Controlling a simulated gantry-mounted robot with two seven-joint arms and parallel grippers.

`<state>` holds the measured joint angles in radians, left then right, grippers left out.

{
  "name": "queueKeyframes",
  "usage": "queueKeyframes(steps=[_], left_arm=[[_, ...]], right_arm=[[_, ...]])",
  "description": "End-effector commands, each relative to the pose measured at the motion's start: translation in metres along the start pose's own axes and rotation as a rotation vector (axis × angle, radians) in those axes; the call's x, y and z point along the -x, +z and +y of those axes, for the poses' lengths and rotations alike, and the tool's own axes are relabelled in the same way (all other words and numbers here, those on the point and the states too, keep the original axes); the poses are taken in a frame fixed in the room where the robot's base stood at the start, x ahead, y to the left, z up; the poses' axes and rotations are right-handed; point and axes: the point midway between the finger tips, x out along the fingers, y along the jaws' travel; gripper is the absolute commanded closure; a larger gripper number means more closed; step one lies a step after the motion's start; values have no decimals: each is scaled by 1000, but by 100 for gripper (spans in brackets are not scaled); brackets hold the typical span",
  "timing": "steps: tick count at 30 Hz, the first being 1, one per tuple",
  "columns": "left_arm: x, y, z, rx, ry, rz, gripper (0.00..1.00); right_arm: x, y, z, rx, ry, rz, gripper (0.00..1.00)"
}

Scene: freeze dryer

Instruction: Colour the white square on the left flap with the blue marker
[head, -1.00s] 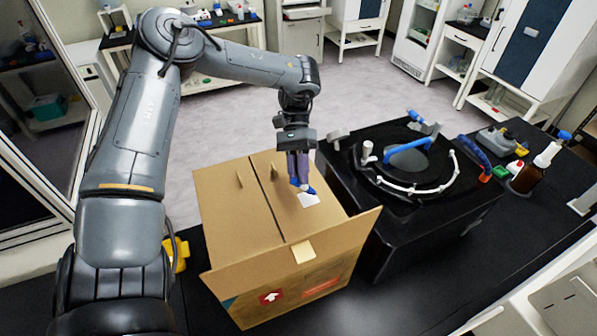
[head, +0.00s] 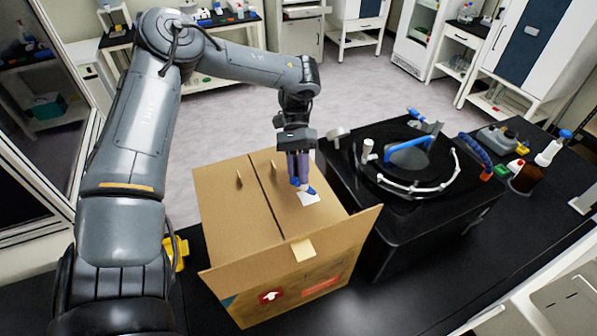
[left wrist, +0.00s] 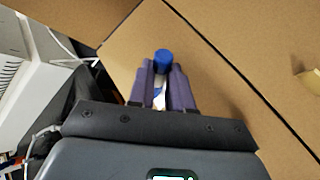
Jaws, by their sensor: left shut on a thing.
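My left gripper (head: 300,182) is shut on the blue marker (head: 307,190), with its fingers pointing down over the cardboard box (head: 238,225). The white square (head: 309,199) lies on the box's right-hand top flap in the head view. The marker's blue end is at the square's upper edge; I cannot tell whether it touches. The visible part of the square is white; the rest is hidden behind the marker. In the left wrist view, the marker's blue end (left wrist: 163,60) shows between the purple fingers. My right gripper is not in view.
A black device (head: 376,245) with a round top and tubing stands close to the box's right. Bottles, including a brown one (head: 524,180), stand farther right. A yellow object (head: 177,253) is left of the box. The box's front flap (head: 340,240) sticks up.

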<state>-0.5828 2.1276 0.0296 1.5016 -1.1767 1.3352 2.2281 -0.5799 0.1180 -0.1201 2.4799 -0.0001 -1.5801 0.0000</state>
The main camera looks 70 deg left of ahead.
Motion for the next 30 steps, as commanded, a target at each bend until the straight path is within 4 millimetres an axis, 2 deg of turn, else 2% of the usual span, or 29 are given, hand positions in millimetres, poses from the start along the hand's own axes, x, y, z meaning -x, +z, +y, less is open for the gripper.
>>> queueKeyframes(steps=[11,30], left_arm=[[-1,1,-2,1,0,0,100],[-6,20,-17,3,0,-1,100]], right_arm=[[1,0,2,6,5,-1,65],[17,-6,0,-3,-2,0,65]])
